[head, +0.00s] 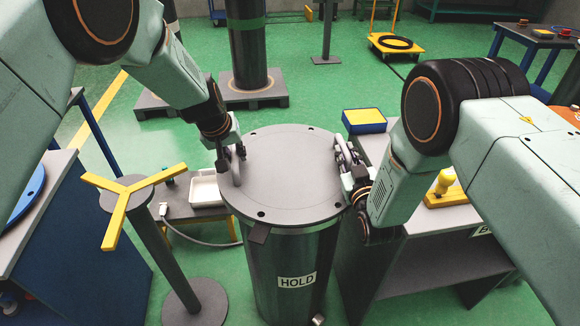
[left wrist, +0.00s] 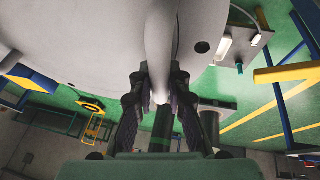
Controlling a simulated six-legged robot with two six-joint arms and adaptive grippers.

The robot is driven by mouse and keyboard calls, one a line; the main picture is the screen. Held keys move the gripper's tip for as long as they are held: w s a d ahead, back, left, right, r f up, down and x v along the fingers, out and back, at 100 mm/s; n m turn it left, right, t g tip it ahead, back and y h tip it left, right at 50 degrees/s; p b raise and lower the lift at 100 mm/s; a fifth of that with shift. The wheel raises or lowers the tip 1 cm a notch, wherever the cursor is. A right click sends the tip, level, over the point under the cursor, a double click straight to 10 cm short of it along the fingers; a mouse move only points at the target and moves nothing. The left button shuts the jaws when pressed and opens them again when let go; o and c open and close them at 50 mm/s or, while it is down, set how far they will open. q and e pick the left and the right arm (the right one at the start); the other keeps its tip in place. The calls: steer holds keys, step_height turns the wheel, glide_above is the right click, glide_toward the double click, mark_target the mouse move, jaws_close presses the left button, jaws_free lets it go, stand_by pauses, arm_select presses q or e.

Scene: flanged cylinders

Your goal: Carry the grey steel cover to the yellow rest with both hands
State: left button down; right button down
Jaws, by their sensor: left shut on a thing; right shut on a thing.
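The grey steel cover (head: 285,175) is a round plate with small dark holes near its rim. It lies on top of a dark flanged cylinder (head: 290,272) labelled HOLD. My left gripper (head: 236,160) is shut on the cover's left handle; the left wrist view shows the handle (left wrist: 160,60) between the fingers (left wrist: 160,98). My right gripper (head: 347,163) is shut at the cover's right edge, where its own fingers largely hide the handle. The yellow rest (head: 128,195), a three-armed yellow top on a grey post, stands left of the cylinder, apart from the cover.
A white tray (head: 206,190) sits on a low table between rest and cylinder. A blue and yellow box (head: 364,121) and a yellow item (head: 445,190) are on the right bench. A tall dark cylinder (head: 248,50) stands on a pallet behind.

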steer(key=shift+f, duration=0.1)
stand_by(0.3)
arm_select(q)
steer(key=shift+w+r, duration=0.2)
steer(key=shift+r, duration=0.05)
arm_select(e)
steer(key=shift+w+a+r, duration=0.1)
steer(key=shift+r, duration=0.2)
